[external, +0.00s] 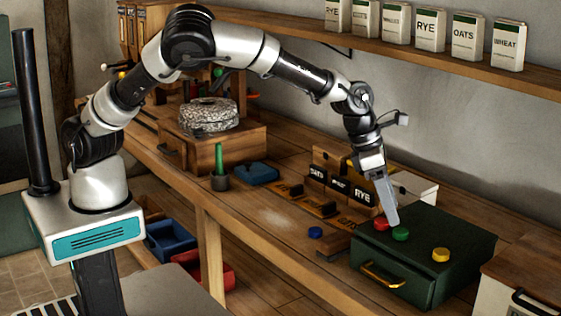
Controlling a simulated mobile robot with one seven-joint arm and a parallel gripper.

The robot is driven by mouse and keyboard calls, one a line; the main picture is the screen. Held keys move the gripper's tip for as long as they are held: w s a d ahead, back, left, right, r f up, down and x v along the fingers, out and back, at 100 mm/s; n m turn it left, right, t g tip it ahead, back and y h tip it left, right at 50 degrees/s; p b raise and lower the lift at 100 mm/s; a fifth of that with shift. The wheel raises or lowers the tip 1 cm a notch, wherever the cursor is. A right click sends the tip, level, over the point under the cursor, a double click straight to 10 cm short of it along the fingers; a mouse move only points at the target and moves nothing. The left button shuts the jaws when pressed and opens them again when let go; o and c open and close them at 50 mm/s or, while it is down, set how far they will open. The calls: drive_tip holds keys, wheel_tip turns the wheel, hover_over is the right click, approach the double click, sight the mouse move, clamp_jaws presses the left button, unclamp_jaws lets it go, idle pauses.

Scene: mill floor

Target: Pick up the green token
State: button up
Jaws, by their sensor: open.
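The green token (400,233) lies on top of a dark green box (452,268) with a brass handle. A red token (381,223) is just left of it and a yellow token (441,254) is to its right on the same top. My gripper (391,218) points down right over the green token, with its fingertips close above or beside it. I cannot tell whether they touch it. The jaws look narrow from this side, and nothing is seen held between them.
A blue token (315,232) lies on the wooden bench left of the green box. Lettered blocks (340,187) and a white box (412,188) stand behind. A stone mill (208,116) stands further left. A shelf of labelled tins (467,38) runs above.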

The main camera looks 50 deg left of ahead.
sight(400, 230)
drive_tip(key=x, duration=0.5)
drive_tip(key=shift+w+a+f, duration=0.1)
drive_tip(key=shift+w+a, duration=0.05)
drive_tip(key=c, duration=1.1)
